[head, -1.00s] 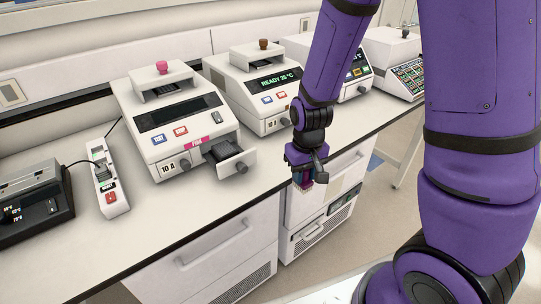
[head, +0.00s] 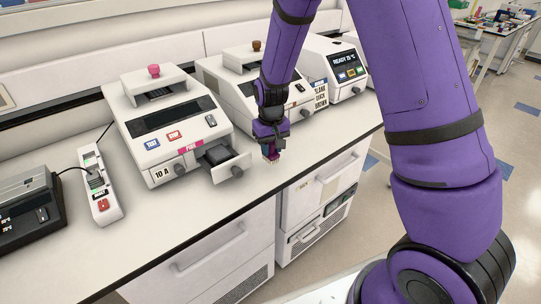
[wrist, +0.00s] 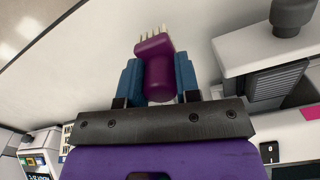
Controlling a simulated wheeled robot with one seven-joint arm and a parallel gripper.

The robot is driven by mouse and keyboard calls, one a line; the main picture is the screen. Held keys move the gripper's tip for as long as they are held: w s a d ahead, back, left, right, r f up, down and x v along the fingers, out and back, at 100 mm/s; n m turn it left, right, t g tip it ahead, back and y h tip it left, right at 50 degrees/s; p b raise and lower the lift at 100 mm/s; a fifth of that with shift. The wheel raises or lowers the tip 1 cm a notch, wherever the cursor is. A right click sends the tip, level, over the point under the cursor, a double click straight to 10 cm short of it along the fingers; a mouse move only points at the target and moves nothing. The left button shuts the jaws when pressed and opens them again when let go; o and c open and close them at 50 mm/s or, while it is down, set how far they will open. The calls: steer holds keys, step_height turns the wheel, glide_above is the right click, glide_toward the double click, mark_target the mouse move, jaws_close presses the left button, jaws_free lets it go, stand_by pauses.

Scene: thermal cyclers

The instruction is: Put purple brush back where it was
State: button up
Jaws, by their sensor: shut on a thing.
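The purple brush (wrist: 156,65) is in my gripper (wrist: 158,80), between its two blue fingers in the wrist view. Its pale bristles point away from my wrist. In the head view my gripper (head: 271,148) hangs over the bench near its front edge, right of the open drawer (head: 218,168) of the pink-labelled cycler. The brush is mostly hidden there; a small tip shows below the fingers. The brush's earlier resting place cannot be told from these frames.
The pink-knobbed cycler (head: 165,130) stands left of my gripper, and a brown-knobbed cycler (head: 228,90) stands behind it. Another cycler (head: 338,68) is farther right. A white power strip (head: 100,195) and a dark device (head: 28,212) lie at left. The front bench strip (head: 150,225) is clear.

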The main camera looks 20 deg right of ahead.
mark_target(271, 156)
steer(key=shift+w+f, duration=0.15)
steer(key=shift+f, duration=1.6)
steer(key=shift+f, duration=0.15)
steer(key=o, duration=0.9)
